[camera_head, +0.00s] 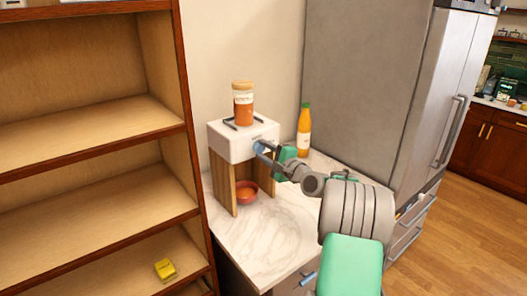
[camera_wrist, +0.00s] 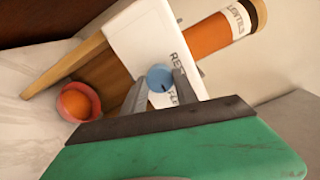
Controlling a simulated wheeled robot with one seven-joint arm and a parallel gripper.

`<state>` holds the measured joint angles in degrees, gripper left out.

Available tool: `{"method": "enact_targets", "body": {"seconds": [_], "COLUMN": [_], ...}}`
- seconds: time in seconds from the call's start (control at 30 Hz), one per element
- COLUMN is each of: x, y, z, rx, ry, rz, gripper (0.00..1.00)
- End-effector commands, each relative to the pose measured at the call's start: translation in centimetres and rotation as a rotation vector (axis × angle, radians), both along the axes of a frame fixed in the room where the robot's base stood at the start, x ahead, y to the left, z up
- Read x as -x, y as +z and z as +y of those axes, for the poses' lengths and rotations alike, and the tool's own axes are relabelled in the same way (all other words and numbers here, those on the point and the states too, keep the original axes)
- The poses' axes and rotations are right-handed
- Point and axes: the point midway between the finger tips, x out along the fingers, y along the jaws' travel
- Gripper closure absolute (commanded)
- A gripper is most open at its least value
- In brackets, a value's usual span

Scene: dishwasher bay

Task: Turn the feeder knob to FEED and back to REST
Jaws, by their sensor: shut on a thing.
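The feeder (camera_head: 234,143) is a white box on wooden legs, standing on the marble counter. Its round blue knob (camera_head: 259,147) is on the front face; in the wrist view the knob (camera_wrist: 159,77) sits between my fingertips, with a dark pointer mark on it. My gripper (camera_head: 262,150) is shut on the knob. Lettering beside the knob is partly hidden by my fingers (camera_wrist: 160,88); "RE" shows at one side. A jar of orange lentils (camera_head: 243,104) stands on top of the feeder. A red bowl (camera_head: 246,191) with orange contents sits beneath it.
An orange bottle with a green cap (camera_head: 304,130) stands on the counter right of the feeder. A grey fridge (camera_head: 370,85) is behind at right. Wooden shelves (camera_head: 90,130) with a yellow item (camera_head: 165,269) are at left. The counter's front (camera_head: 262,245) is clear.

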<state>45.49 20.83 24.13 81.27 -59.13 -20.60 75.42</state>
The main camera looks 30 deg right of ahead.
Motion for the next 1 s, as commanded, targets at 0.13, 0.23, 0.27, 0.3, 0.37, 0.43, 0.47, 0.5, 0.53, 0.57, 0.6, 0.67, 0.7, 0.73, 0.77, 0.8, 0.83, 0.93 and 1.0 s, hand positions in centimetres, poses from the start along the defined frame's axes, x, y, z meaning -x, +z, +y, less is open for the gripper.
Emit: {"method": "enact_targets", "body": {"seconds": [0.13,0.23,0.27,0.3,0.37,0.43,0.47,0.5,0.53,0.57,0.6,0.67,0.7,0.73,0.77,0.8,0.83,0.93,1.0], "x": [0.0,0.0,0.0,0.0,0.0,0.0,0.0,0.0,0.0,0.0,0.1,0.6,1.1,1.7,2.3,3.1,3.8,5.8,6.8], "y": [0.0,0.0,0.0,0.0,0.0,0.0,0.0,0.0,0.0,0.0,0.0,-0.1,-0.3,-0.3,-0.3,-0.4,-0.4,-0.3,-0.3], "z": [0.0,0.0,0.0,0.0,0.0,0.0,0.0,0.0,0.0,0.0,-0.1,-0.1,-0.3,-0.4,-0.5,-0.6,-0.7,-0.9,-1.1], "rx": [-0.001,-0.001,-0.001,0.0,0.0,0.0,0.0,0.0,0.0,0.0,0.001,0.0,0.0,0.001,0.0,0.0,0.0,0.001,0.0], "ry": [0.001,0.0,0.0,0.0,0.0,0.0,0.0,0.0,0.0,0.0,-0.001,-0.001,-0.003,-0.004,-0.004,-0.004,-0.005,-0.003,-0.003], "rz": [0.0,0.0,0.0,0.0,0.0,0.0,0.0,0.0,0.0,0.0,0.0,0.0,0.001,0.0,0.0,0.0,0.0,-0.001,0.0], "gripper": [0.61,0.53,0.5,0.47,0.43,0.43,0.43,0.43,0.43,0.43,0.43,0.43,0.43,0.43,0.43,0.43,0.43,0.43,0.43]}}
